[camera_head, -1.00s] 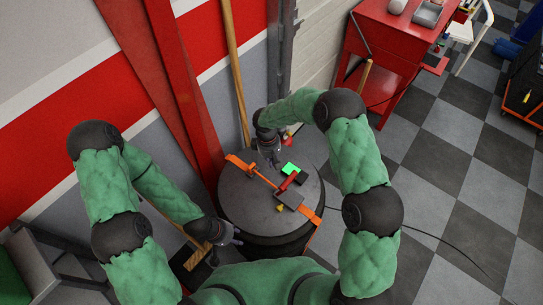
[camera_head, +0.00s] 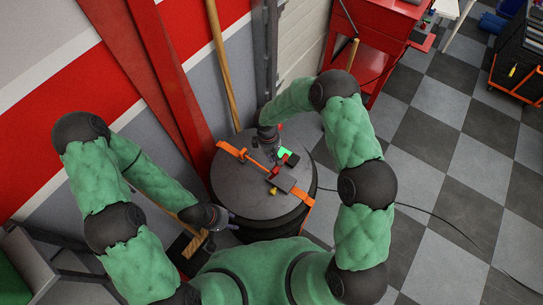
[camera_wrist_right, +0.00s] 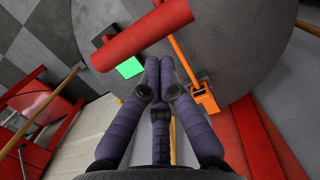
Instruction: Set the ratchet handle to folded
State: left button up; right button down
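The ratchet has a red handle (camera_head: 276,171), a thick red cylinder in the right wrist view (camera_wrist_right: 143,35). It sits on an orange strap (camera_head: 302,196) across the round grey drum top (camera_head: 237,190). A bright green patch (camera_head: 286,152) lies beside the handle; it also shows in the right wrist view (camera_wrist_right: 130,67). My right gripper (camera_head: 272,151) is over the far part of the drum, close to the green patch. In the right wrist view its fingertips (camera_wrist_right: 159,63) meet with nothing seen between them, just short of the red cylinder. My left gripper (camera_head: 234,219) is at the drum's left front edge; its opening is unclear.
An orange strap hook (camera_wrist_right: 204,99) lies on the drum near my right fingers. A red post (camera_head: 165,90) and a wooden pole (camera_head: 222,65) stand behind the drum. A red cabinet (camera_head: 372,45) stands at the back right. The checkered floor (camera_head: 440,150) at right is mostly open.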

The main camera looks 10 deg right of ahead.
jog(key=shift+s+d, duration=0.1)
jog(key=shift+s+d+b, duration=0.2)
jog(key=shift+s+b, duration=0.05)
jog(key=shift+b, duration=0.15)
jog(key=shift+s+d+t+y+b, duration=0.2)
jog(key=shift+t+y+b, duration=0.1)
jog(key=shift+t+y, duration=0.1)
jog(key=shift+s+d+f+t+y+b, duration=0.3)
jog(key=shift+s+d+t+y+b, duration=0.2)
jog(key=shift+s+d+b, duration=0.5)
jog(key=s+d+f+t+y+b, duration=0.2)
jog(key=f+b, duration=0.1)
jog(key=s+d+f+t+y+b, duration=0.5)
jog(key=f+b, duration=0.1)
jog(key=b, duration=0.1)
jog(key=shift+s+d+t+y, duration=0.2)
jog(key=shift+s+t+y, duration=0.05)
jog(key=shift+t+y, duration=0.05)
jog(key=shift+s+d+f+b, duration=0.15)
jog(key=shift+f+b, duration=0.35)
jog(key=shift+b, duration=0.05)
